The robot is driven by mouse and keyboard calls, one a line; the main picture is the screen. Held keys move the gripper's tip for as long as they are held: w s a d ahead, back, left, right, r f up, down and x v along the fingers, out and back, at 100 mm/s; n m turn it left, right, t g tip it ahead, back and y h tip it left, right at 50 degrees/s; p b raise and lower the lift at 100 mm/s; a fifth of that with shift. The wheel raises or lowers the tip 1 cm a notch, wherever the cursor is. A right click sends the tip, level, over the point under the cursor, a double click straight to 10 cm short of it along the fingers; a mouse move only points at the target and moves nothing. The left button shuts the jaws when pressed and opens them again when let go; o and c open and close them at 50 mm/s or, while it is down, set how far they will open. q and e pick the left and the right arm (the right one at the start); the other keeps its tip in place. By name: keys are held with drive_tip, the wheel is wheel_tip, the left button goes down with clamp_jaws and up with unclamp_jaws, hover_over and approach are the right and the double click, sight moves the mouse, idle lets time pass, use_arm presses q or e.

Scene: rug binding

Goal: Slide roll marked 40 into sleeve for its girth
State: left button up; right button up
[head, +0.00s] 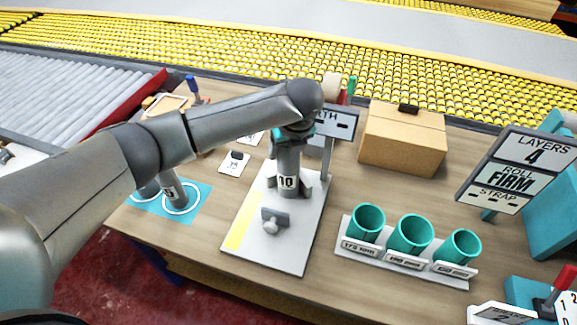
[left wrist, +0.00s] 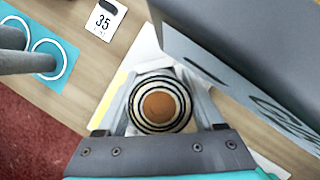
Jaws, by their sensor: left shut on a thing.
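My left gripper (head: 288,150) points down and is shut on a grey roll (head: 287,184) with a white label. The label reads like 10 or 40; its first digit is unclear. The roll is upright over a white plate (head: 290,247) with a yellow strip; I cannot tell if it touches. In the left wrist view, the roll's coiled top with an orange-brown core (left wrist: 159,106) sits between the fingers (left wrist: 160,110). Three teal sleeves, left (head: 367,222), middle (head: 411,234) and right (head: 460,246), stand open-topped in a white labelled rack (head: 400,264). My right gripper is out of view.
Other grey rolls (head: 178,197) stand on a teal mat (head: 206,190) at left. A clamp-like knob (head: 272,220) is on the plate. A cardboard box (head: 402,140) stands behind the sleeves. My arm partly hides a sign ending RTH (head: 338,122).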

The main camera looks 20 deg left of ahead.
use_arm(q)
clamp_jaws()
drive_tip(key=shift+d+r, duration=0.1)
drive_tip(key=shift+r, duration=0.05)
